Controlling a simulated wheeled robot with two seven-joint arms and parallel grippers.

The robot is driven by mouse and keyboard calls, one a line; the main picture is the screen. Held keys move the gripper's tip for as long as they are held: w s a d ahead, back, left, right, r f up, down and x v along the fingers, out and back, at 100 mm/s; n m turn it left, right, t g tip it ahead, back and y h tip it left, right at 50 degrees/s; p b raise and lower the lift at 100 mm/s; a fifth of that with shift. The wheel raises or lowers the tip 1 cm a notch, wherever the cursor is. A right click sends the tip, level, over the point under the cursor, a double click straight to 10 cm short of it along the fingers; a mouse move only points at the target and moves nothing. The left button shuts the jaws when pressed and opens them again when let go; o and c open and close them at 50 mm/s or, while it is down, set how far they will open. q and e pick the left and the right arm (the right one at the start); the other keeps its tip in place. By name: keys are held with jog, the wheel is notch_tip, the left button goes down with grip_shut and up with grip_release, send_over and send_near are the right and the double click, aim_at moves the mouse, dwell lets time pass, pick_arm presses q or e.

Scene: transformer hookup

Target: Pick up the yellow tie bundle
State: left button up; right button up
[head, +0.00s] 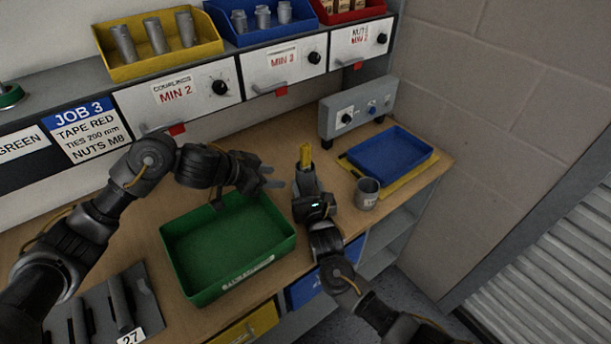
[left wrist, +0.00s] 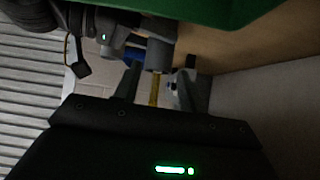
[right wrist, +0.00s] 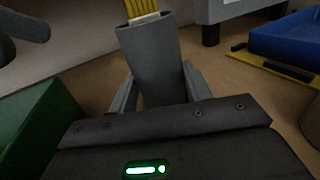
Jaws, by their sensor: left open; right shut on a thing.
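The yellow tie bundle (head: 305,154) stands up out of a grey sleeve (right wrist: 152,58). In the right wrist view the bundle (right wrist: 141,8) shows at the top edge with a pale band around it. My right gripper (head: 304,182) is shut on the grey sleeve and holds it above the bench, right of the green bin. My left gripper (head: 270,177) is open and empty, left of the bundle and pointing towards it. In the left wrist view the bundle (left wrist: 154,92) shows between the open fingers, seemingly beyond them. The bundle's lower part is hidden in the sleeve.
A green bin (head: 268,262) stands below the grippers. A grey cup (head: 367,194), a blue tray (head: 391,160) on a yellow mat and a grey control box (head: 357,105) are to the right. Drawers and part bins line the back. Bare bench lies behind the grippers.

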aim_at(310, 157)
pick_arm(q)
notch_tip(310, 157, up, 4)
jog(key=w+m+t+h, duration=0.1)
jog(key=m+t+h, duration=0.15)
jog(key=m, duration=3.25)
jog(key=shift+g, duration=0.25)
jog(key=x, duration=1.3)
jog(key=shift+s+d+r, duration=0.15)
jog(key=shift+s+d, duration=0.05)
grip_shut()
